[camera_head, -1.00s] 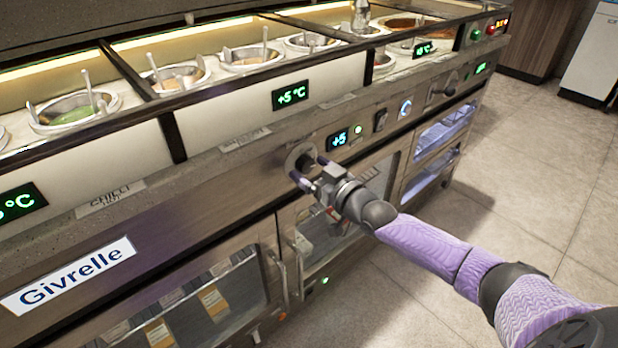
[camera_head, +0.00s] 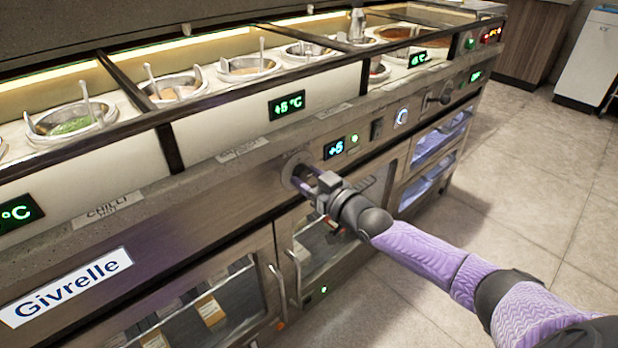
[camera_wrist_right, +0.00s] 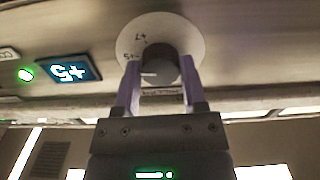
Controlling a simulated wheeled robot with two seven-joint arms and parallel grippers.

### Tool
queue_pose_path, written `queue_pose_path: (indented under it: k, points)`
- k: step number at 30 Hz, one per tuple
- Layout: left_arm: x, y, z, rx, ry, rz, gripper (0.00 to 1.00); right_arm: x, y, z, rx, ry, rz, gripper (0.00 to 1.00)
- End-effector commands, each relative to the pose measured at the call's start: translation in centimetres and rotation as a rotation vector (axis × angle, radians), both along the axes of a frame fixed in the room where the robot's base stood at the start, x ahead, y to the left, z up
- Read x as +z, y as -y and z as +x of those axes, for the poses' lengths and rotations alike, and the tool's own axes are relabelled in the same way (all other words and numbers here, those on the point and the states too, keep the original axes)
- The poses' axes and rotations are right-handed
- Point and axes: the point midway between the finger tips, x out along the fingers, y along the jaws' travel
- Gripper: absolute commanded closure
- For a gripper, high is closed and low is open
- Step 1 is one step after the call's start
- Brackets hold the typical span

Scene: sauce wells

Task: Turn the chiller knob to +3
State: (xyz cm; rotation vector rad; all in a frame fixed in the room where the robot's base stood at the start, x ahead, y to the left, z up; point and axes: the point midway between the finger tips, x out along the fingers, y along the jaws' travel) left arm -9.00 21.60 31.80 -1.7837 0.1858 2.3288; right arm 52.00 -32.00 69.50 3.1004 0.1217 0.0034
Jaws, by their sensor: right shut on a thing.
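The chiller knob (camera_wrist_right: 160,66) is a dark round dial on a pale disc (camera_wrist_right: 182,28) with small markings, set in the front panel. In the head view the disc (camera_head: 294,165) shows, with the knob mostly hidden by my gripper. My right gripper (camera_head: 304,178) is at the panel with its fingers on the knob. In the right wrist view its two fingers (camera_wrist_right: 160,78) close on either side of the knob. The small display beside the knob (camera_head: 335,148) reads +5, and it shows upside down in the wrist view (camera_wrist_right: 69,71). My left gripper is not in view.
A larger display (camera_head: 286,105) above reads +5 °C. A green light (camera_head: 354,138), a dark switch (camera_head: 376,129) and a lit round button (camera_head: 402,116) sit right of the knob. Door handles (camera_head: 277,289) stand out below. Sauce wells (camera_head: 250,66) line the top.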

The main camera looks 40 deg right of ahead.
Motion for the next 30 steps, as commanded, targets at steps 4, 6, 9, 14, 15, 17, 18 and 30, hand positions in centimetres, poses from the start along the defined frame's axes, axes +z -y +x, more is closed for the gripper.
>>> queue_pose_path:
  k: [4, 6, 9, 14, 15, 17, 18, 30]
  points:
    - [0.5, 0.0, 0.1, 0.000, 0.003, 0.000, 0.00, 0.1, 0.0, 0.0, 0.000, 0.005, -0.074, 1.00]
    - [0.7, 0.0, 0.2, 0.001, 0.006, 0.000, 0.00, 0.2, 0.0, 0.0, 0.000, 0.009, -0.125, 1.00]
    - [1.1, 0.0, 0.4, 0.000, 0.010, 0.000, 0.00, 0.2, 0.0, 0.0, 0.000, 0.016, -0.211, 1.00]
    - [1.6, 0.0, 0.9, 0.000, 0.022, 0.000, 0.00, 0.2, 0.1, 0.0, 0.000, 0.026, -0.356, 1.00]
    - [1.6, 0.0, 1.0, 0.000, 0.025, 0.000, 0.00, 0.2, 0.1, 0.0, 0.000, 0.030, -0.392, 1.00]
    - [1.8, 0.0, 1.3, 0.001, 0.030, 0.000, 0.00, 0.2, 0.1, 0.0, 0.000, 0.034, -0.443, 1.00]
    - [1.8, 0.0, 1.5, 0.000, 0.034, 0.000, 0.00, 0.1, 0.1, 0.0, -0.001, 0.036, -0.479, 1.00]
    - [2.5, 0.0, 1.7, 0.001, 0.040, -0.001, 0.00, 0.0, 0.1, 0.0, 0.000, 0.056, -0.738, 1.00]
